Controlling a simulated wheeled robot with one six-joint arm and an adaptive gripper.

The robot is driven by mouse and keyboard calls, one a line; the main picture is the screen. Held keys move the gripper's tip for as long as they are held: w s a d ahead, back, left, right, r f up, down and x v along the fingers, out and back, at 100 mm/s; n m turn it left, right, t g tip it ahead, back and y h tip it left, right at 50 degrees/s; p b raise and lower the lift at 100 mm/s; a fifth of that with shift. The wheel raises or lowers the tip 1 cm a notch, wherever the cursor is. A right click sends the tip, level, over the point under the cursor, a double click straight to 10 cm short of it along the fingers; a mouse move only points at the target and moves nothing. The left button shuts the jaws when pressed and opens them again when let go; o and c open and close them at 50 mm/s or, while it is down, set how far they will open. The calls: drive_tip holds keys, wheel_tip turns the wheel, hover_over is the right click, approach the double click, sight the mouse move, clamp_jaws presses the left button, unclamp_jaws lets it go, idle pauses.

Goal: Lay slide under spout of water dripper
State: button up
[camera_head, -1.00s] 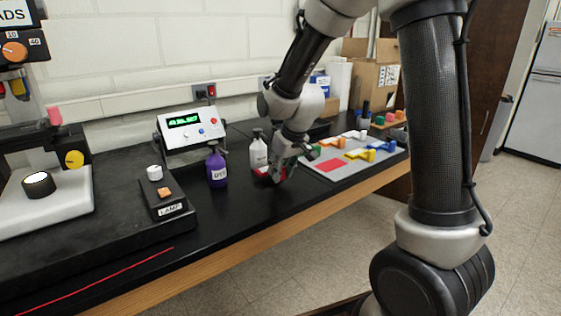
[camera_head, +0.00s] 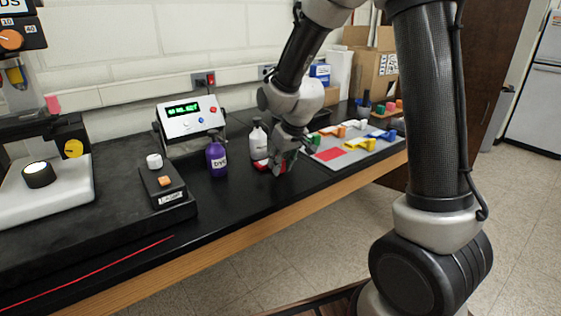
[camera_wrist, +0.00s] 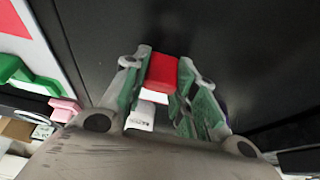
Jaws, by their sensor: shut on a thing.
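My gripper (camera_wrist: 162,88) is shut on a red block-like piece (camera_wrist: 162,72), which I take to be the slide's handle; it also shows as red at my gripper (camera_head: 281,168) in the head view. A white part (camera_wrist: 153,96) lies beside the red piece; I cannot tell if it belongs to it. The slide's glass cannot be made out. A white bottle (camera_head: 258,142), possibly the water dripper, stands upright just left of my gripper in the head view. Its label is partly hidden and its spout is unclear.
A purple dye bottle (camera_head: 217,155) stands left of the white bottle. A grey tray (camera_head: 318,166) with a red patch and several coloured pieces lies to the right. A lamp control box (camera_head: 175,196), a microscope (camera_head: 78,186) and a display box (camera_head: 192,122) stand left.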

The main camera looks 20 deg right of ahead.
drive_tip(key=shift+f, duration=0.2)
drive_tip(key=o, duration=1.1)
drive_tip(key=shift+o, duration=0.2)
drive_tip(key=shift+r, duration=0.1)
drive_tip(key=v, duration=1.2)
drive_tip(key=s+d+r+m, duration=0.1)
drive_tip(key=s+d, duration=0.2)
drive_tip(key=s, duration=0.4)
drive_tip(key=s+d+r+m+h, duration=0.1)
drive_tip(key=s+d, duration=0.3)
drive_tip(key=s, duration=0.4)
drive_tip(key=s+d+r+m, duration=0.1)
drive_tip(key=s+d+r, duration=0.2)
drive_tip(key=s, duration=0.5)
drive_tip(key=shift+s+d+m, duration=0.25)
drive_tip(key=shift+d+m, duration=0.05)
drive_tip(key=shift+d, duration=0.45)
